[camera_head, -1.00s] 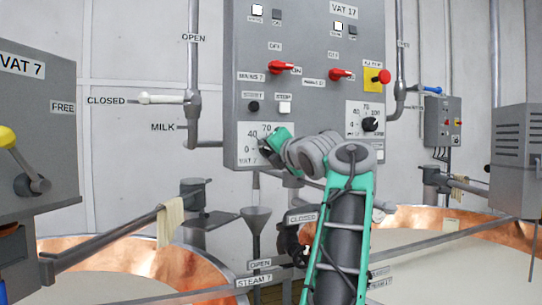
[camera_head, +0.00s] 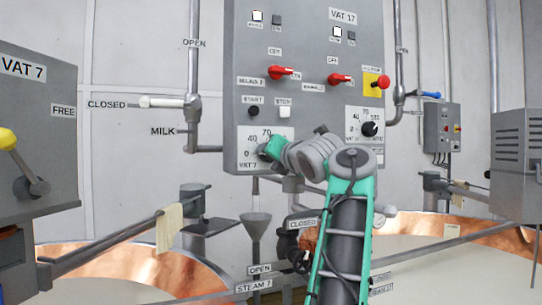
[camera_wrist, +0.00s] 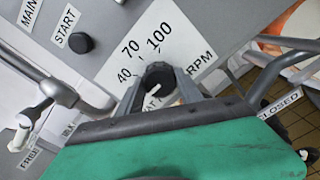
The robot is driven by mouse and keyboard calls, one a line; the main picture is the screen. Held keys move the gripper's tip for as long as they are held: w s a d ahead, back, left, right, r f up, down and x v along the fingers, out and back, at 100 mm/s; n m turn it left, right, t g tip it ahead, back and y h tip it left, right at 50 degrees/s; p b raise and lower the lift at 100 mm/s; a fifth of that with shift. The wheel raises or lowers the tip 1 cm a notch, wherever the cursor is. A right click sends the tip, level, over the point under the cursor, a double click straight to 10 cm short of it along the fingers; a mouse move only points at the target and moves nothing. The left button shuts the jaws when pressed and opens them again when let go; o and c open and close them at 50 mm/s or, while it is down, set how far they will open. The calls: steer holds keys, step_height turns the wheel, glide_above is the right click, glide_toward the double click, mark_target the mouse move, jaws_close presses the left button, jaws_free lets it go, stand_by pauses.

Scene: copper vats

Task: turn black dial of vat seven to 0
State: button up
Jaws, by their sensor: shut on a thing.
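The black dial (camera_wrist: 158,76) of vat seven shows in the wrist view between the two grey fingers of my gripper (camera_wrist: 159,88), which is shut on it. A pale mark shows on the dial's lower part; I cannot tell which number it points at. The white scale plate (camera_wrist: 128,58) shows 40, 70, 100 and RPM, and its 0 is hidden there. My gripper (camera_head: 265,150) hides the dial there.
The panel (camera_head: 310,115) also has red switches (camera_head: 281,73), a black start button (camera_head: 253,111) and the vat 17 dial (camera_head: 369,129) at right. The white-handled milk lever (camera_head: 160,102) is left. A funnel (camera_head: 255,225) and copper vats (camera_head: 130,262) are below.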

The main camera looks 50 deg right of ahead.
steer(key=o, duration=1.4)
steer(key=b+v, duration=0.1)
steer(key=v, duration=0.6)
steer(key=shift+s+a+b, duration=0.15)
steer(key=shift+s+b, duration=0.15)
steer(key=shift+b, duration=0.1)
